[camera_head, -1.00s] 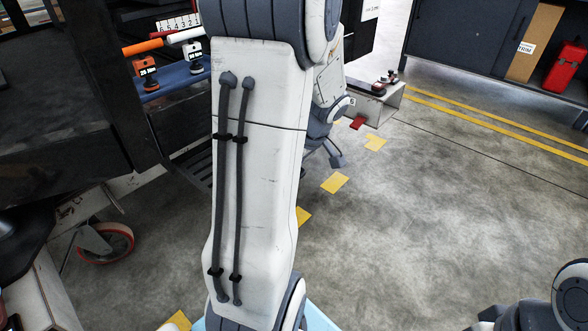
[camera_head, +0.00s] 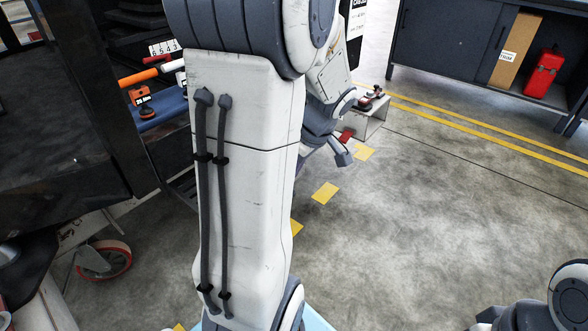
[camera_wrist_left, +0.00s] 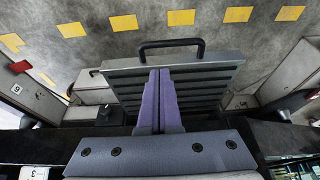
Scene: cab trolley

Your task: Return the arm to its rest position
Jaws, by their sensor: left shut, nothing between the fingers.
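My left arm (camera_head: 245,190) stands large and upright across the middle of the head view. It hides much of what lies behind it. My left gripper (camera_wrist_left: 159,76) shows in the wrist view as two purple fingers pressed together, with nothing between them. Past the fingers in that view is a grey slatted panel (camera_wrist_left: 205,88) with a black bar handle (camera_wrist_left: 172,45). I cannot tell whether the fingers touch it. Part of my right arm (camera_head: 565,295) shows at the lower right of the head view; its gripper is outside the picture.
A dark cabinet or trolley body (camera_head: 75,110) stands close at the left, with a red-rimmed caster (camera_head: 104,261) below. A blue shelf (camera_head: 160,118) there bears orange and white tools. A red canister (camera_head: 543,73) sits in a cabinet at the back right. The concrete floor (camera_head: 430,220) between is clear.

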